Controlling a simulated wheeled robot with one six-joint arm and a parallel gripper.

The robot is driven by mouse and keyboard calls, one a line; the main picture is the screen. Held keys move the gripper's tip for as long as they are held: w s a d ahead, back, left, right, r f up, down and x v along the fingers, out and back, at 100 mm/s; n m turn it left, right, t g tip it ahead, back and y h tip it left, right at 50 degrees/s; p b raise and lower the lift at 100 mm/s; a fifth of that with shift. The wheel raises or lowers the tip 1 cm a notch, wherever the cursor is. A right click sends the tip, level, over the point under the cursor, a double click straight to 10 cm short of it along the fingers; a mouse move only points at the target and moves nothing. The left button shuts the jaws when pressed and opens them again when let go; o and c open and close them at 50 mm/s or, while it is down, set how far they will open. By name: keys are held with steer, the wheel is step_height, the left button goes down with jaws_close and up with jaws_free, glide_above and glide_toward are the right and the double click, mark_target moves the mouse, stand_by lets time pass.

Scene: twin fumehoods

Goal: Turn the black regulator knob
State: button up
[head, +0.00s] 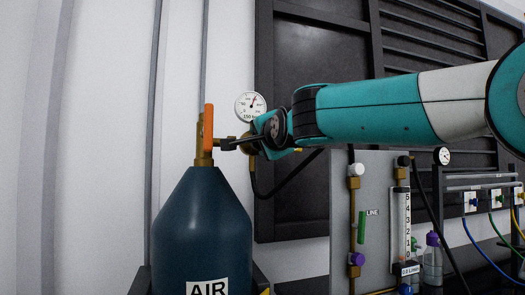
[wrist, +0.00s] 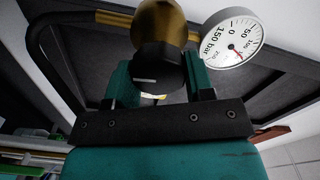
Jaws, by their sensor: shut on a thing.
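The black regulator knob (wrist: 158,68) shows in the wrist view with a white mark on its face. It sits on the brass regulator body (wrist: 161,20). My gripper (wrist: 156,80) has its teal fingers on both sides of the knob and is shut on it. In the head view, my gripper (head: 264,134) reaches in from the right to the regulator beside the dark blue AIR cylinder (head: 202,225). There the knob is mostly hidden by my gripper. The round white pressure gauge (head: 251,105) stands just above; it also shows in the wrist view (wrist: 233,37).
The cylinder has an orange valve handle (head: 208,127) on top. A black hose (head: 283,181) hangs from the regulator. A grey panel (head: 376,185) with a flow tube and purple knob (head: 356,259) stands to the right. Coloured hoses lie further right.

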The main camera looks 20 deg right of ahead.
steer(key=shift+m+b, duration=0.35)
steer(key=shift+m, duration=0.25)
steer(key=o, duration=0.9)
steer(key=shift+s, duration=0.1)
steer(key=shift+s+d+b, duration=0.1)
steer(key=shift+s+b, duration=2.35)
steer(key=shift+s, duration=6.2)
